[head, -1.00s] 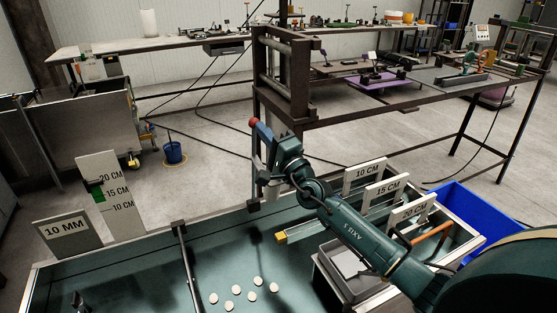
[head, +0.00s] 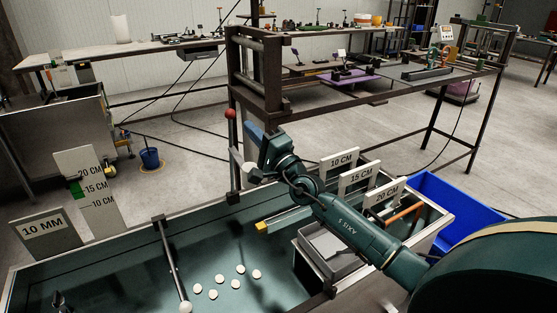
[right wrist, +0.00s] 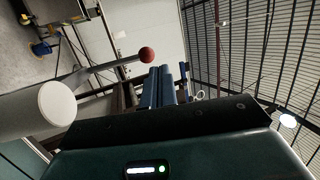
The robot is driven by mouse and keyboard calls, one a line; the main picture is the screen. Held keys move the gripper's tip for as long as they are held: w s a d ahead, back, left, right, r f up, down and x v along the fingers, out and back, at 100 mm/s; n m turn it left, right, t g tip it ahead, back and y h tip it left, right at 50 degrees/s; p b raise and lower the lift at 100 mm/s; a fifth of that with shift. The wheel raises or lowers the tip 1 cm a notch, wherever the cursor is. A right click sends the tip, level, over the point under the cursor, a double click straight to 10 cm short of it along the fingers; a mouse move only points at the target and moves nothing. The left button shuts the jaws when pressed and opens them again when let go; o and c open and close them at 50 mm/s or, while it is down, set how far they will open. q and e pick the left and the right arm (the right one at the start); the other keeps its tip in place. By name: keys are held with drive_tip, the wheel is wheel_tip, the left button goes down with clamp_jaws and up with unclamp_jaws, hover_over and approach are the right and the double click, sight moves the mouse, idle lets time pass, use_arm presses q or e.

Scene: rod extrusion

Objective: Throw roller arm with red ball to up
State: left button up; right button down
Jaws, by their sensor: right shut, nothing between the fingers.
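The red ball (head: 231,113) tops the thin roller arm (head: 236,158), which stands nearly upright at the far edge of the green-topped bench in the head view. My right gripper (head: 253,131) has blue fingers, shut and empty, just right of the ball and arm with a small gap. In the right wrist view the red ball (right wrist: 146,54) is on the end of the rod, left of and above the closed blue fingers (right wrist: 165,86). A white round roller end (right wrist: 57,103) lies at left. My left gripper is not seen.
Signs marked in centimetres (head: 358,178) stand at the bench's right side, beside a grey tray (head: 330,250) and a blue bin (head: 450,205). Several white discs (head: 222,280) lie on the bench. A dark metal frame (head: 250,70) stands behind the ball.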

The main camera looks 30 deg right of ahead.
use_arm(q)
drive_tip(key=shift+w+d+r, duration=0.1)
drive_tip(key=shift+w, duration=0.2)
use_arm(e)
drive_tip(key=r+v, duration=0.1)
drive_tip(key=v, duration=0.7)
drive_tip(key=shift+s+d+r, duration=0.2)
drive_tip(key=shift+s+r, duration=0.05)
drive_tip(key=shift+s, duration=0.05)
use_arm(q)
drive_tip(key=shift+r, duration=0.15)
